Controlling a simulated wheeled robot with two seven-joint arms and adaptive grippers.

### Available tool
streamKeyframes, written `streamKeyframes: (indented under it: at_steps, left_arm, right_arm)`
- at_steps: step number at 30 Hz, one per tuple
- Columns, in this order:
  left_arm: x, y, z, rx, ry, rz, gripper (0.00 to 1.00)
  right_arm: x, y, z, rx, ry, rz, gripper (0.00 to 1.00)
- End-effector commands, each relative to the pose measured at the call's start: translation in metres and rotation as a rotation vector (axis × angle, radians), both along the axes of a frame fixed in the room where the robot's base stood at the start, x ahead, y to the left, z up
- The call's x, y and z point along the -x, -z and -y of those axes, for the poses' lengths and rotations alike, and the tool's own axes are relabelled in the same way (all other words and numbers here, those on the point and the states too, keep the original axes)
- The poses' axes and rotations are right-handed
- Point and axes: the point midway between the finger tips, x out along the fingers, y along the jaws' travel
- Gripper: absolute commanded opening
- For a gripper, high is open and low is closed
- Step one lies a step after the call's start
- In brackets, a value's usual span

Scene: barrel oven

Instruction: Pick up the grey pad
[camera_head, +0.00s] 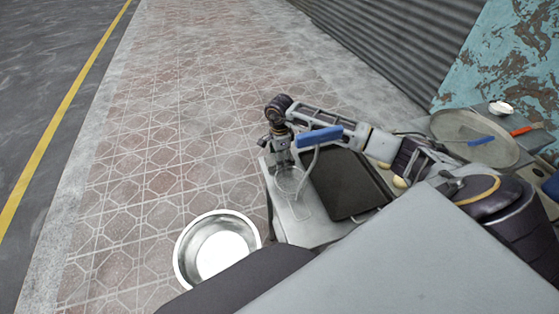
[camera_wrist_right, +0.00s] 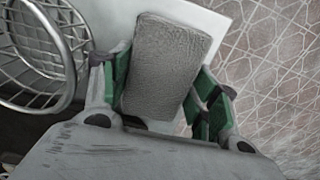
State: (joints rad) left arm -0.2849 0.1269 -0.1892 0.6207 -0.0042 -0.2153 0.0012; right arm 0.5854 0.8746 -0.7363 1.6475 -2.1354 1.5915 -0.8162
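The grey pad (camera_wrist_right: 168,65) is a rough, rectangular block over the pale table top (camera_wrist_right: 205,22) in the right wrist view. My right gripper (camera_wrist_right: 165,95) is open, with its green-lined fingers on either side of the pad. The left finger looks very close to the pad, and a small gap shows on the right. I cannot tell whether either finger touches it. In the head view my right gripper (camera_head: 279,150) is over the left end of the table, and I cannot make out the pad there. My left gripper is not in view.
A wire strainer (camera_head: 290,181) with a blue handle (camera_head: 319,137) is close beside my right gripper, also in the wrist view (camera_wrist_right: 38,50). A black tray (camera_head: 345,185) lies right of it. A steel bowl (camera_head: 215,250) is lower left. Paved ground left is clear.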

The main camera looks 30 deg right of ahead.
Motion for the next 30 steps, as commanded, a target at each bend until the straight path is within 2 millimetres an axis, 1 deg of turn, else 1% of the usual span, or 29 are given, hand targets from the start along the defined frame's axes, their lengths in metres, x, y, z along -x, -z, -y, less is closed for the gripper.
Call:
streamKeyframes:
  at_steps: [1,3,4,11,17,20,24,30]
  left_arm:
    - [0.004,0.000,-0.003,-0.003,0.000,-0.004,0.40]
    - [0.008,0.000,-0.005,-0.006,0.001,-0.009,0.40]
    - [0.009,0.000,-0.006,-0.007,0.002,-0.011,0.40]
    - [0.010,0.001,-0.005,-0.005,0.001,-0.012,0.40]
    - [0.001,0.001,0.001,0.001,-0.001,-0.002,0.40]
    - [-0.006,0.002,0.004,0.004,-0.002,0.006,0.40]
    - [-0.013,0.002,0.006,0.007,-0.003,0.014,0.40]
    - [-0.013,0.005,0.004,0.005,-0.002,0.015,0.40]
  right_arm:
    - [0.000,0.000,0.000,0.000,0.000,-0.001,0.47]
    - [0.000,0.000,0.000,0.000,0.000,-0.001,0.38]
    - [0.000,0.000,0.000,0.000,0.000,-0.001,0.37]
    - [0.000,0.000,0.000,0.000,0.000,0.000,0.36]
    - [-0.001,-0.009,0.000,-0.001,0.000,0.001,0.36]
    - [-0.001,-0.018,0.000,0.000,0.000,0.002,0.36]
    - [-0.001,-0.037,0.000,0.001,-0.001,0.003,0.36]
    - [-0.001,-0.067,0.000,0.000,0.000,0.003,0.36]
